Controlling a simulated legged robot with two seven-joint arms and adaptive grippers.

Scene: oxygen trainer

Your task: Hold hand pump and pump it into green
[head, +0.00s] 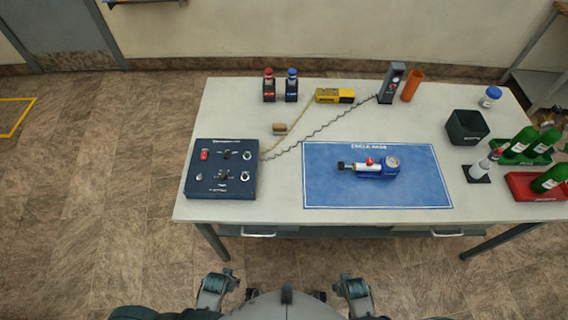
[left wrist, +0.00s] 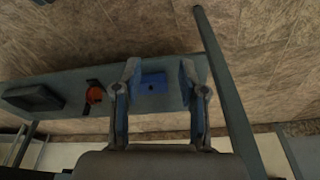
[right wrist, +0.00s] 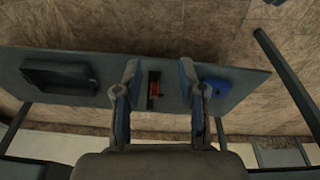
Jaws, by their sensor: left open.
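The hand pump (head: 376,171) lies on the blue mat (head: 420,193) in the head view. It has a blue body, a red knob, a dark end piece on the left and a round gauge (head: 392,162) on the right. The gauge's needle and any green zone are too small to read. My left gripper (left wrist: 158,70) is open and empty; in the head view it is in front of the table, at lower left. My right gripper (right wrist: 158,70) is open and empty; in the head view it is in front of the table, below the mat. Both are well apart from the pump.
A dark blue control box (head: 221,188) stands at the table's left. A coiled cord runs from it to a grey device (head: 390,84) at the back. A black bin (head: 466,128) and green bottles (head: 519,143) are at the right. The mat around the pump is clear.

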